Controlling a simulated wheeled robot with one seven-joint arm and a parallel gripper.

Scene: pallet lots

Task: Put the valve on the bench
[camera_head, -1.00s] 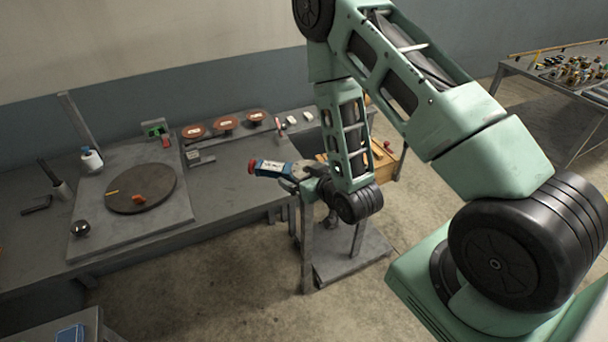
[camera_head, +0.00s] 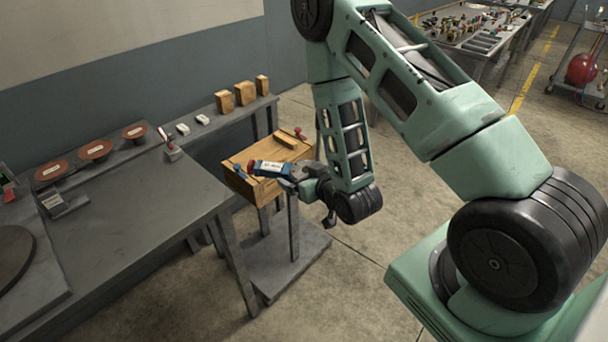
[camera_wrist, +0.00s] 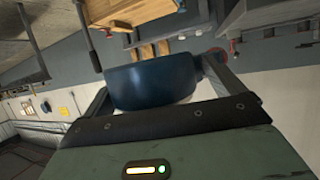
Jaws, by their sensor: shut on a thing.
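My gripper (camera_head: 292,180) is shut on a blue valve (camera_head: 268,168) with a white label and a red end, held nearly level. In the wrist view the valve (camera_wrist: 150,82) is a dark blue round body between the two fingers. In the head view it is in front of the wooden crate, and I cannot tell the gap between them. The dark grey bench (camera_head: 150,215) is to the left of my gripper; its middle is bare. A second table (camera_head: 475,45) with many small parts is far off at the upper right.
The wooden crate (camera_head: 265,190) stands on a low stand, with small items on top. Red-brown discs (camera_head: 95,150), white blocks and wooden blocks (camera_head: 245,93) line the bench's back shelf. A grey bracket (camera_head: 65,203) is at left. A cart with a red ball (camera_head: 581,68) is far right.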

